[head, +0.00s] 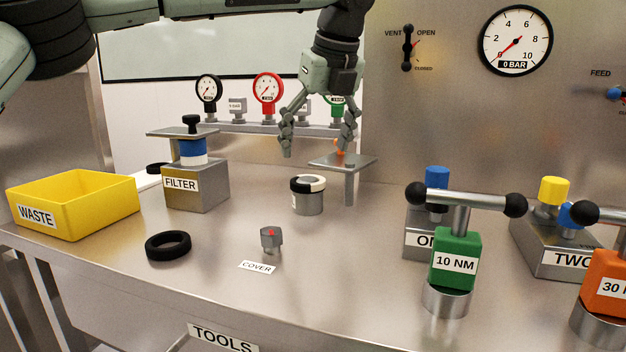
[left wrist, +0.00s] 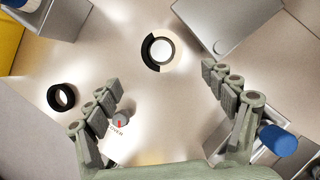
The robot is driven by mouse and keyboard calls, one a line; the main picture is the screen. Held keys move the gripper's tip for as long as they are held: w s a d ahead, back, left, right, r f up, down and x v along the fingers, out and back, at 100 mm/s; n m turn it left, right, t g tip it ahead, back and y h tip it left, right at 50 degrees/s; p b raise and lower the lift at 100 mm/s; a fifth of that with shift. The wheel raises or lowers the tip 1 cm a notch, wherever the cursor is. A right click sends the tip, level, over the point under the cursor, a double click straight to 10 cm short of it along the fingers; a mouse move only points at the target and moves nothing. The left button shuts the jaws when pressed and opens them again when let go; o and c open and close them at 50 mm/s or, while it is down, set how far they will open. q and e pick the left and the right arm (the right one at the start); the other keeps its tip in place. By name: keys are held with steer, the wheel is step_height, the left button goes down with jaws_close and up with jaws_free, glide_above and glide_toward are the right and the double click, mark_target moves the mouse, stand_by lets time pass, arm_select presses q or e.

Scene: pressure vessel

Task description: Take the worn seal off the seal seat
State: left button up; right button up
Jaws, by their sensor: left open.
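The worn seal (head: 308,184), a ring partly black and partly cream, sits on top of the grey cylindrical seal seat (head: 308,203) in the middle of the table. In the left wrist view the seal (left wrist: 152,61) shows from above around the pale top of the seat (left wrist: 160,49). My left gripper (head: 318,148) points down, open and empty, above the seat and apart from it. In the left wrist view its fingers (left wrist: 160,75) are spread to either side, below the seal in the picture. My right gripper is not in view.
A loose black ring (head: 168,246) lies front left, near the small grey cover part (head: 271,240). The yellow waste bin (head: 75,205) and filter block (head: 196,185) stand left. A small raised stand (head: 349,184) is close behind the seat. Green (head: 455,260) and orange torque tools stand right.

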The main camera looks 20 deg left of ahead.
mark_target(311, 181)
arm_select(q)
steer(key=x, duration=0.6)
steer(key=shift+d+f+p, duration=0.25)
steer(key=shift+f+p, duration=0.15)
steer(key=shift+f, duration=0.05)
steer(key=c, duration=1.2)
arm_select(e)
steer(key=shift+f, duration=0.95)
arm_select(q)
steer(key=shift+r, duration=0.15)
